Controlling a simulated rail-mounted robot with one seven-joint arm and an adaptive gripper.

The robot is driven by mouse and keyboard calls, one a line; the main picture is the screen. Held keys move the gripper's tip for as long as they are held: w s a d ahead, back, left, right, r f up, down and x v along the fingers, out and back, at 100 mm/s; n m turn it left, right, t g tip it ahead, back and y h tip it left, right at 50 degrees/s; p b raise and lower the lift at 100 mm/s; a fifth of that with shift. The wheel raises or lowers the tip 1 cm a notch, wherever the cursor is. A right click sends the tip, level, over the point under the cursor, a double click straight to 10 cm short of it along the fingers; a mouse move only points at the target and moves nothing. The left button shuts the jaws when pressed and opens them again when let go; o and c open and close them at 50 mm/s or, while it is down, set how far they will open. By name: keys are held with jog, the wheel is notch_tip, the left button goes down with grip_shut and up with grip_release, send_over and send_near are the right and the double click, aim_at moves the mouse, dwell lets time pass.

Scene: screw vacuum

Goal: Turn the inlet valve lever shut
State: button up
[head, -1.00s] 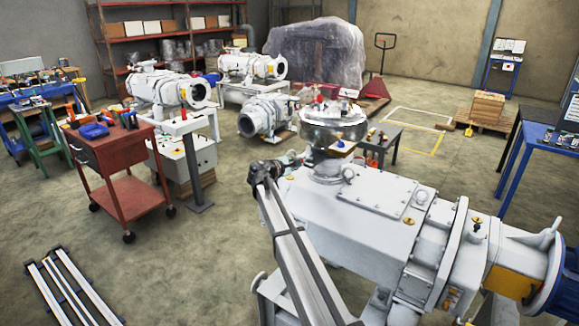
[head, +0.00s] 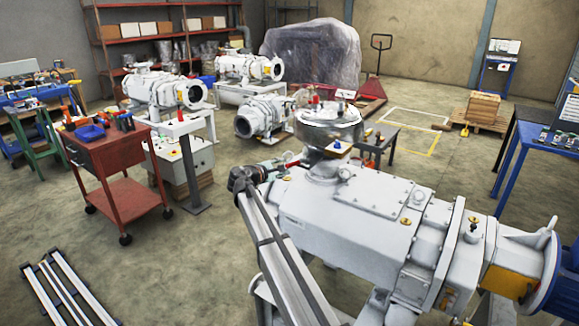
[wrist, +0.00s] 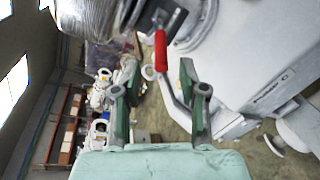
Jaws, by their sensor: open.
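My gripper (wrist: 160,72) is open, with one green finger on each side of the lever. The red grip stands upright in the picture near the fingertips; the fingers appear apart from it. In the head view my gripper (head: 272,166) is small, beside the inlet neck of the big white pump (head: 350,215). A bit of red next to it may be the lever, but it is too small to be sure.
A shiny round vessel (head: 330,127) stands on the pump's inlet, close to my gripper. A red tool cart (head: 115,160) stands to the left and a small dark table (head: 385,140) behind the pump.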

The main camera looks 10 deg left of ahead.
jog(key=shift+v, duration=2.35)
